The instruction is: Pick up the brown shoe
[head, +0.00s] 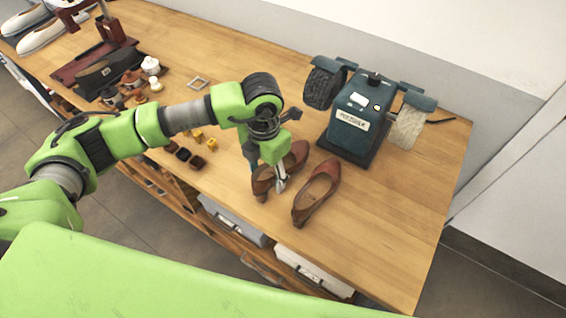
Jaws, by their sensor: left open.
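Two brown shoes sit side by side on the wooden workbench. The right brown shoe (316,193) shows whole and stands clear of the gripper. The left brown shoe (295,158) is partly hidden behind my left gripper. My left gripper (281,186) points down at the left shoe, near its middle, with its fingers open. I cannot tell whether the fingers touch the shoe. My right gripper is not in view.
A dark teal polishing machine (352,121) stands behind the shoes. Small brown and yellow pieces (197,162) lie left of them. A black shoe (105,77) and white shoes (41,36) are farther left. The workbench (400,215) is bare at the right.

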